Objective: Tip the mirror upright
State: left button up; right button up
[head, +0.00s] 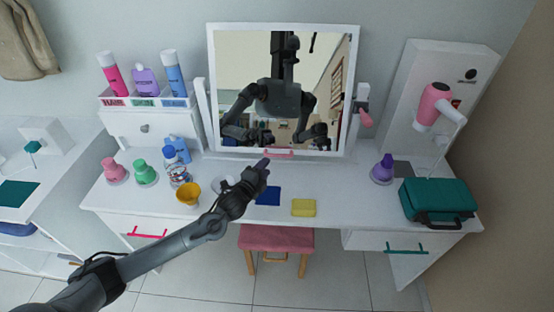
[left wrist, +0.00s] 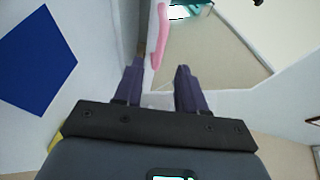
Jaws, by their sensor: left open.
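The white-framed mirror (head: 283,70) stands at the back of the dressing table between two side posts. Its top edge looks wider than its bottom edge; I cannot tell its exact tilt. A pink handle (head: 278,154) sits on its lower frame and shows beyond my fingers in the left wrist view (left wrist: 161,35). My left gripper (head: 264,163) is just in front of that lower edge. In the left wrist view its dark purple fingers (left wrist: 157,84) are apart, with the white frame edge lying between or just beyond them. Contact cannot be told. My right gripper shows only as a reflection.
The white table (head: 340,185) holds a blue mat (head: 268,197), a yellow sponge (head: 303,208), a gold cup (head: 188,193) and bottles at left. A purple item (head: 383,169), a teal case (head: 437,201) and a pink hair dryer (head: 434,104) are at right.

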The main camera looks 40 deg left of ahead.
aim_at(275, 156)
pick_arm(q)
jog(key=b+x, duration=0.2)
jog(key=x, duration=0.5)
jog(key=shift+w, duration=0.3)
jog(key=shift+x, duration=0.9)
pick_arm(e)
jog(key=shift+f, duration=1.3)
